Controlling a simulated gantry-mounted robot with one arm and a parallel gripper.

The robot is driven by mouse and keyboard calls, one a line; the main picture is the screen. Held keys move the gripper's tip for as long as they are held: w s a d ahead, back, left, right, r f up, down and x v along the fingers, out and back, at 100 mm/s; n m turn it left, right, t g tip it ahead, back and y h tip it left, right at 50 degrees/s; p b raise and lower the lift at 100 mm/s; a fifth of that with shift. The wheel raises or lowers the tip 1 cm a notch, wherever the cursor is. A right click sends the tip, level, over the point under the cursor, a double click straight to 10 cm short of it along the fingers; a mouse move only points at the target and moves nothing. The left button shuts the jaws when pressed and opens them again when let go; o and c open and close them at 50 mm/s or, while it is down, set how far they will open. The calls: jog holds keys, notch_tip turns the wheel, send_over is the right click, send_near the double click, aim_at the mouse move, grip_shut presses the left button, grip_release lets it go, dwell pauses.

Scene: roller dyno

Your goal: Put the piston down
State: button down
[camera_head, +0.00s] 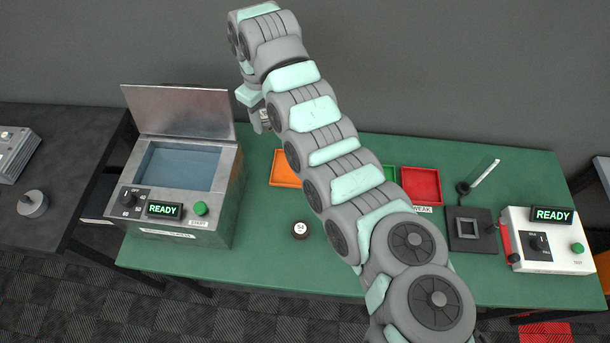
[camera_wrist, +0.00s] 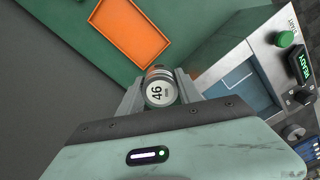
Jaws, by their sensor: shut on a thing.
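My gripper (camera_wrist: 160,90) is shut on a round metal piston (camera_wrist: 158,96) marked 46, with its numbered top facing the wrist camera. In the head view my gripper (camera_head: 262,122) hangs at the back of the green table, just right of the open-lidded machine; the held piston is hard to make out there. The orange tray (camera_head: 284,170) is to the right of and nearer than the gripper. In the wrist view the orange tray (camera_wrist: 131,32) looks empty. A second round piece (camera_head: 300,230), its number too small to read surely, stands on the table.
The metal machine (camera_head: 185,236) at left has its lid raised and its display reads READY. A red tray (camera_head: 420,187), a partly hidden green tray (camera_head: 390,173), a dark fixture (camera_head: 470,243) and a white READY tester (camera_head: 550,262) lie right. My arm covers the table's middle.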

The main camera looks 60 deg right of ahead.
jog(key=s+d+f+b, duration=0.2)
jog(key=s+d+f, duration=0.35)
jog(key=s, duration=0.35)
jog(key=shift+m, duration=0.4)
jog(key=f, duration=0.6)
jog(key=f+b, duration=0.1)
jog(key=f, duration=0.6)
jog(key=d+f+b, duration=0.1)
jog(key=f, duration=0.5)
jog(key=shift+s+f, duration=0.1)
jog(key=shift+f, duration=0.05)
jog(key=shift+f, duration=0.1)
jog(key=c, duration=0.8)
grip_release()
notch_tip(320, 180, up, 12)
jog(key=shift+r, duration=0.15)
